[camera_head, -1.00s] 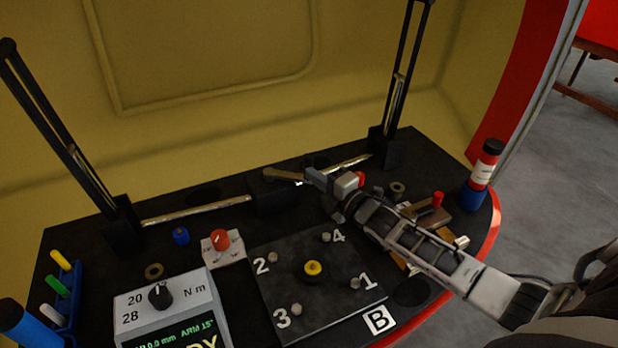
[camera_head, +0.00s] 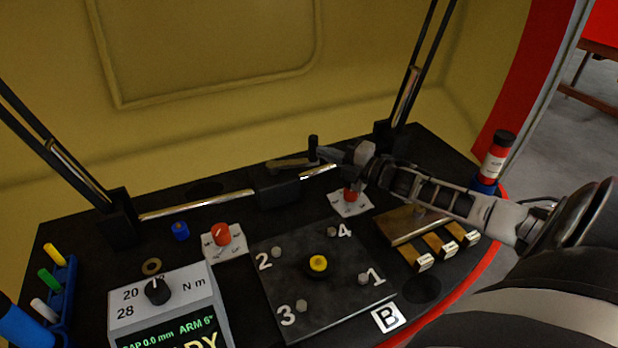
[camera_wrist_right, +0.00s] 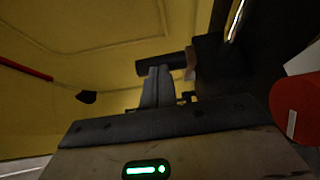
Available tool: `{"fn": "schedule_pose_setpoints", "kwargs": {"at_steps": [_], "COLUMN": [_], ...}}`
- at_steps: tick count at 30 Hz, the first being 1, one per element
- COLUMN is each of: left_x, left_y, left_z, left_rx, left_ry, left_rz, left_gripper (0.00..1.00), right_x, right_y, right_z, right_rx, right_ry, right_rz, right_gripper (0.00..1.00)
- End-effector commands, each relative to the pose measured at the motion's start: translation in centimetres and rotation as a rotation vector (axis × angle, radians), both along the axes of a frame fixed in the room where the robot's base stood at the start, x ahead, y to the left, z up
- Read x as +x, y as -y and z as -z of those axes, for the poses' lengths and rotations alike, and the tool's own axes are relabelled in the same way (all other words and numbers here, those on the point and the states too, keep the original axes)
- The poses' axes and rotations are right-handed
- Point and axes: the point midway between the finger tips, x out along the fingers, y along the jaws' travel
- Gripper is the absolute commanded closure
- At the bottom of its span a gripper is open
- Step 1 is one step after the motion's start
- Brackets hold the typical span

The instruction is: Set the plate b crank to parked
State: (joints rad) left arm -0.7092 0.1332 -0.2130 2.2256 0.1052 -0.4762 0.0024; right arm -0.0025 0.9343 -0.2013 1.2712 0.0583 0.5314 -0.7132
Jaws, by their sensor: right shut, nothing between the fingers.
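The crank (camera_head: 291,163) sits on a black block (camera_head: 277,189) in the middle of the back rod. Its metal arm points right, and its upright black handle (camera_head: 313,146) stands at the right end. My right gripper (camera_head: 328,154) is shut and empty, its tips beside the handle on its right; I cannot tell if they touch. In the right wrist view, the shut fingers (camera_wrist_right: 156,88) point at a dark cylinder (camera_wrist_right: 162,63), apparently the handle. Plate B (camera_head: 288,291) lies in front, with a yellow centre button and numbered studs. My left gripper is out of view.
A red knob (camera_head: 350,195) stands under my right wrist. Another red knob (camera_head: 222,234) is left of plate B. A grey display box (camera_head: 165,298) reads ARM 6°. Black struts rise at both back corners. Brass-coloured blocks (camera_head: 408,228) and a red bottle (camera_head: 496,160) are at right.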

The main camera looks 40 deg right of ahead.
Motion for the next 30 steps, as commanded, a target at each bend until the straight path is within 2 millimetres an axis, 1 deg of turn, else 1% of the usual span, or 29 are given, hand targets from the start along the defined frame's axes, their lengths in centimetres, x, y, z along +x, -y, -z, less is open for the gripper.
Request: {"fn": "schedule_pose_setpoints", "kwargs": {"at_steps": [1,6,12,30], "left_x": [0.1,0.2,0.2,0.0], "left_y": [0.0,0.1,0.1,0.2], "left_z": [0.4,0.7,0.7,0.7], "left_rx": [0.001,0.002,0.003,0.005], "left_ry": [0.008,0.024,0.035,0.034], "left_rz": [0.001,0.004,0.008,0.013], "left_gripper": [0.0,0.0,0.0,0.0], "right_x": [0.5,1.5,2.2,2.4], "right_y": [0.4,1.0,1.4,1.5], "right_z": [0.2,0.1,0.0,-0.1], "right_rx": [-0.003,-0.001,-0.002,-0.001], "right_ry": [0.003,0.002,0.002,0.0], "right_rz": [0.003,0.001,-0.001,-0.001], "right_gripper": [1.0,1.0,1.0,1.0]}}
